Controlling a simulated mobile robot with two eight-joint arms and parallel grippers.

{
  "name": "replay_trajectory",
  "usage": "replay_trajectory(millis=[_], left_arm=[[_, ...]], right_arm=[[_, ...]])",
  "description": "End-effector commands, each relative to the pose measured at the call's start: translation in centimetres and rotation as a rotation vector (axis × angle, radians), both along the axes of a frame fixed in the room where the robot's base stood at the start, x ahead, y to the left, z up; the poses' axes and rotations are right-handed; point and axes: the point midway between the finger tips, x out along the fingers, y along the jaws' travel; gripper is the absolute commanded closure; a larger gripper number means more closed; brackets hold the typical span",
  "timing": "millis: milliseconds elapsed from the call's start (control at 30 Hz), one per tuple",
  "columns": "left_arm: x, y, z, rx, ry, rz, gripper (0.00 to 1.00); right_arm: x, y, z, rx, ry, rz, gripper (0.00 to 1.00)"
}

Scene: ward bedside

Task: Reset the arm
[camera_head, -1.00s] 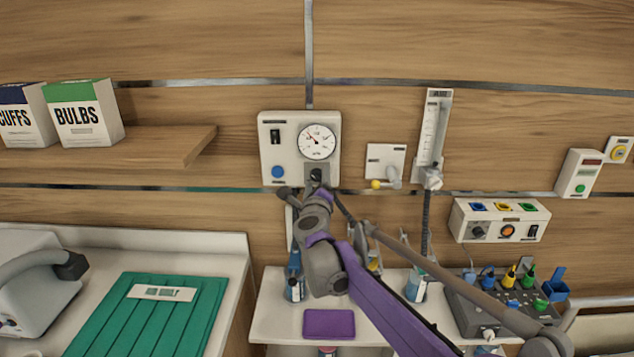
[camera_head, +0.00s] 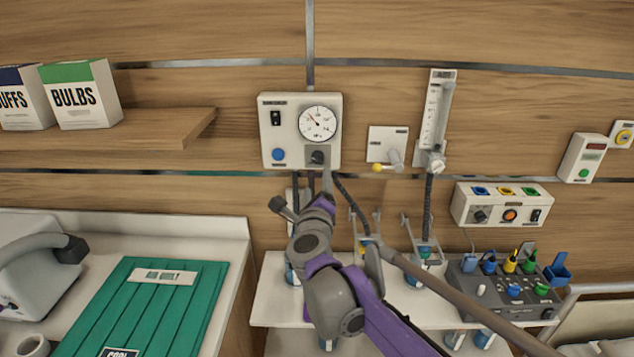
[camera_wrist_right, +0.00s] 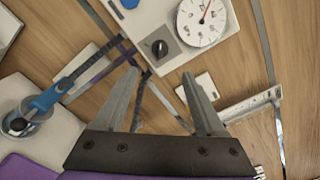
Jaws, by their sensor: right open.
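My right arm reaches up from the bottom of the head view to the white wall unit (camera_head: 300,131) with a gauge. My right gripper (camera_head: 323,180) is just below the unit's dark knob (camera_head: 317,157). In the right wrist view its two grey fingers (camera_wrist_right: 160,73) are spread, with nothing between them. The knob (camera_wrist_right: 159,48) lies beyond the fingertips there, apart from them in the picture. The round gauge (camera_head: 317,123) has a red needle. The unit also has a black switch and a blue button. My left gripper is not in view.
A flowmeter (camera_head: 436,121) and a small outlet plate (camera_head: 388,145) are on the wall to the right. A cabled device (camera_head: 490,293) and bottles crowd the shelf below. A wooden shelf (camera_head: 160,130) with boxes juts out at left, above a green mat (camera_head: 140,310).

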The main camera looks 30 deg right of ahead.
Motion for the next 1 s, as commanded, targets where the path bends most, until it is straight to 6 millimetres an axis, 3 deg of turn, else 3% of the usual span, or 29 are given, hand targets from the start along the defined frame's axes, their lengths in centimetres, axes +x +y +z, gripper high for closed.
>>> replay_trajectory(millis=[467, 567, 667, 767, 833, 900, 1000], left_arm=[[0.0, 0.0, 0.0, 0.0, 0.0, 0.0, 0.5], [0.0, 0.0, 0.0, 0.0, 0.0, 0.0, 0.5], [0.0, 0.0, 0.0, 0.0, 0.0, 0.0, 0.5], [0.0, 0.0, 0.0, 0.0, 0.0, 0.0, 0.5], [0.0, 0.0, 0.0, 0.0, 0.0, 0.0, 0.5], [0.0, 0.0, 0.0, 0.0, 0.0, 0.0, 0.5], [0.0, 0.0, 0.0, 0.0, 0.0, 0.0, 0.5]], right_arm=[[0.0, 0.1, 0.0, -0.003, 0.001, 0.002, 0.28], [-0.1, 1.2, 0.0, -0.061, 0.03, 0.053, 0.28], [-0.9, 4.8, -0.5, -0.249, 0.124, 0.203, 0.28], [-3.1, 10.3, -3.2, -0.563, 0.285, 0.441, 0.28], [-5.7, 13.8, -6.4, -0.807, 0.413, 0.614, 0.28], [-8.8, 16.3, -10.1, -1.034, 0.537, 0.774, 0.28], [-13.7, 18.0, -15.6, -1.321, 0.709, 0.985, 0.28]])
